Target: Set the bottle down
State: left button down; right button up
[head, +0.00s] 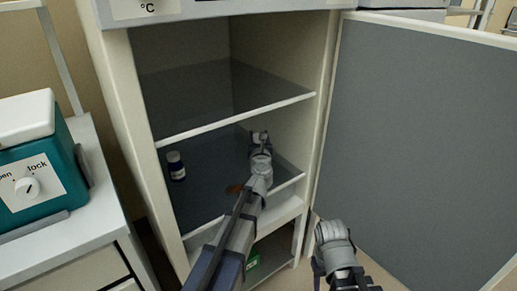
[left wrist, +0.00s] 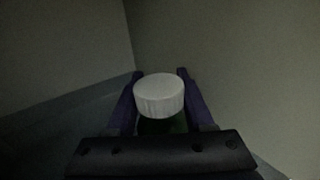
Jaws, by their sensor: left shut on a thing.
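My left gripper (head: 262,143) reaches into the open cabinet, over the right part of the middle shelf (head: 205,200). It is shut on a bottle with a white ribbed cap (left wrist: 159,95). In the left wrist view the cap stands between the two dark fingers, with a little dark green below it. The rest of the bottle is hidden by the gripper. The bottle also shows small and pale in the head view (head: 259,136). I cannot tell whether its base touches the shelf. My right arm shows at the bottom, but its fingers cannot be made out.
A small dark bottle with a white label (head: 176,166) stands at the left of the middle shelf. An upper shelf (head: 220,105) is above. The cabinet door (head: 420,140) stands open at right. A teal device (head: 40,165) sits left.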

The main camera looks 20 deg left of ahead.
pick_arm(q)
jog(key=shift+f+b, duration=1.65)
jog(key=shift+f, duration=0.15)
jog(key=shift+f, duration=0.1)
jog(key=shift+f, duration=0.15)
jog(key=shift+c, duration=1.4)
grip_release()
jog(key=shift+r, duration=0.3)
jog(key=v, duration=1.2)
